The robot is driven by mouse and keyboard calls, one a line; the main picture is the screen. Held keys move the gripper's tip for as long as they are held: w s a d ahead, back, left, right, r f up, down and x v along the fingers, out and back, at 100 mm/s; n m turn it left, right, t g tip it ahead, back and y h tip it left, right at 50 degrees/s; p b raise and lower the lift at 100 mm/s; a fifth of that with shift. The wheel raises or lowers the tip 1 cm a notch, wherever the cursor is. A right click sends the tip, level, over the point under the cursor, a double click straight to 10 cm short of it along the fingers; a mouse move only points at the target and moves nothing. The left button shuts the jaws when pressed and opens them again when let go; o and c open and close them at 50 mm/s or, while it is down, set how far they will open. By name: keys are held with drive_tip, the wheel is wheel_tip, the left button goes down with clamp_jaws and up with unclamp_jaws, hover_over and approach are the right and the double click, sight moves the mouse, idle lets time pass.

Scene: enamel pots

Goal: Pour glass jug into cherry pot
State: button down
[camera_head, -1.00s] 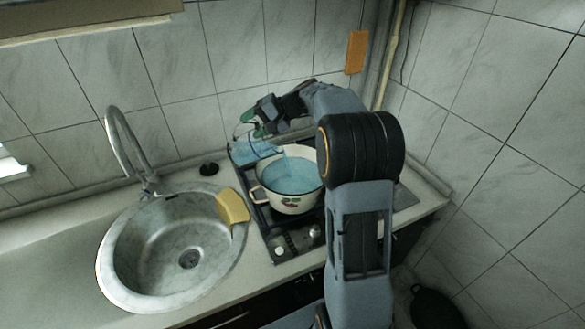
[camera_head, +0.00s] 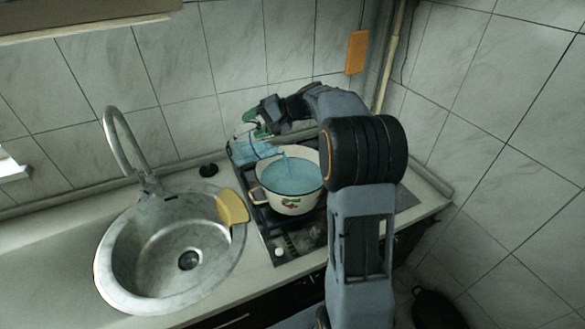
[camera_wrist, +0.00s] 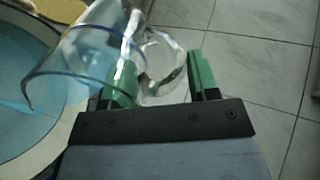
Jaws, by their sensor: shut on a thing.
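The clear glass jug (camera_head: 250,149) is tilted on its side above the left rear rim of the cherry pot, its mouth toward the pot. A thin blue stream runs from its lip into the pot. The cherry pot (camera_head: 288,206) is cream enamel with a cherry picture and stands upright on the stove, holding blue liquid (camera_head: 290,178). My gripper (camera_head: 264,121) is shut on the jug's handle. In the wrist view, my gripper's green fingers (camera_wrist: 163,76) are at the handle, and the jug (camera_wrist: 88,52) overlaps the pot's rim (camera_wrist: 52,150). My arm hides part of the pot's right side.
A round metal sink (camera_head: 125,285) with a curved tap (camera_head: 118,135) is to the left. A yellow cloth or sponge (camera_head: 232,207) lies on its right rim. A small black object (camera_head: 209,170) is behind it. Tiled walls close in behind and to the right.

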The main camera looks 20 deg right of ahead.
drive_tip(key=shift+s+d+r+t+y+b, duration=0.15)
drive_tip(key=shift+s+d+r+y+b, duration=0.15)
drive_tip(key=shift+d+y+b, duration=0.2)
drive_tip(key=shift+s+d+r+t+y+b, duration=0.15)
drive_tip(key=shift+s+d+r+y+b, duration=0.05)
drive_tip(key=shift+d+r+y+b, duration=0.2)
idle(2.0)
